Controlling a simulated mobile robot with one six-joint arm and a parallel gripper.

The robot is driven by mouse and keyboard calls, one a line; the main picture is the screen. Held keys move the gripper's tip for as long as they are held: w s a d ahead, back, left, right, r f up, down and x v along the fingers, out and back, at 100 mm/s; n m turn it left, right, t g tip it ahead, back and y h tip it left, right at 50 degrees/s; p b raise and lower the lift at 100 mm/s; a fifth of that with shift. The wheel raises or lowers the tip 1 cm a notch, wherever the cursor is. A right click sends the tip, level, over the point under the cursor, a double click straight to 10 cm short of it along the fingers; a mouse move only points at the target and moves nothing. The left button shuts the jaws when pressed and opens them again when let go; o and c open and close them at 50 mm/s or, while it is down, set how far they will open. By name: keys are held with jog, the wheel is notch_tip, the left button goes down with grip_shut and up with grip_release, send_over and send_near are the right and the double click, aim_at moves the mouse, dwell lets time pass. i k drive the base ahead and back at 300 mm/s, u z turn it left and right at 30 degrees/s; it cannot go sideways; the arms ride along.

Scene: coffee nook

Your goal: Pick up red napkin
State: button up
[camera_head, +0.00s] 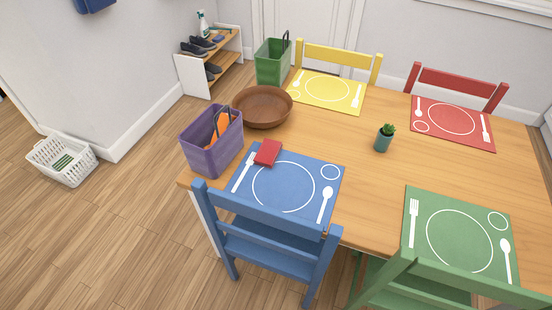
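The red napkin (268,153) is a small folded red piece. It lies on the upper left part of the blue placemat (306,207), near the printed fork. It is close to the right side of the purple bin (196,155). The napkin is fully visible from above. My gripper is not in view.
A brown bowl (263,121) and a green bin (261,77) stand behind the purple bin, which holds orange-handled items. A blue chair (265,236) stands at the near edge of the wooden table (369,172). A small potted plant (382,144) stands mid-table. Floor at left is mostly clear.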

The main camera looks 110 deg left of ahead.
aim_at(267, 156)
jog(key=u, duration=0.2)
jog(key=i, duration=0.5)
jog(key=u, duration=0.5)
jog(key=k, duration=0.2)
jog(key=u, duration=2.55)
jog(key=k, duration=0.2)
jog(key=u, duration=1.45)
